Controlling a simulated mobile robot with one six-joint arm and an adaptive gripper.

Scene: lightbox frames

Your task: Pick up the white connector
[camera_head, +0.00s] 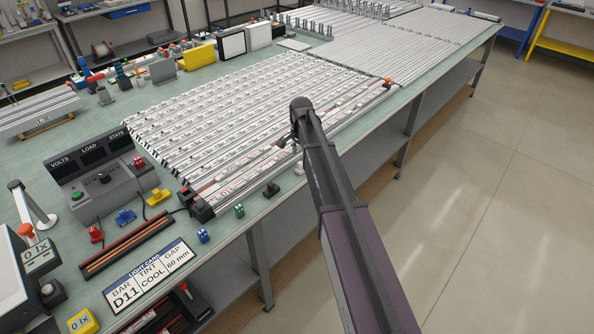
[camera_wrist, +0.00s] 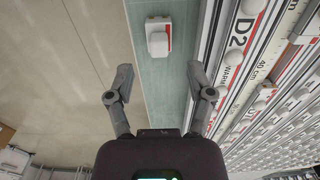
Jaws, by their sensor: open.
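The white connector (camera_wrist: 158,37) stands on the teal strip of bench top in the wrist view, a small white block with a reddish-brown part. In the head view a small white piece (camera_head: 299,168) beside my arm at the bench's near edge appears to be it. My gripper (camera_wrist: 160,88) is open and empty, its two fingers spread wide. The connector lies above the gap between the fingertips in the wrist view, apart from both fingers. In the head view my own arm mostly hides the gripper.
A long light-bar rail (camera_wrist: 222,60) runs close to the right finger. The bench's edge lies on the left, with floor beyond. Black (camera_head: 271,189), green (camera_head: 239,210) and blue (camera_head: 203,236) connectors stand along the same strip. Rows of light bars (camera_head: 230,120) fill the bench behind.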

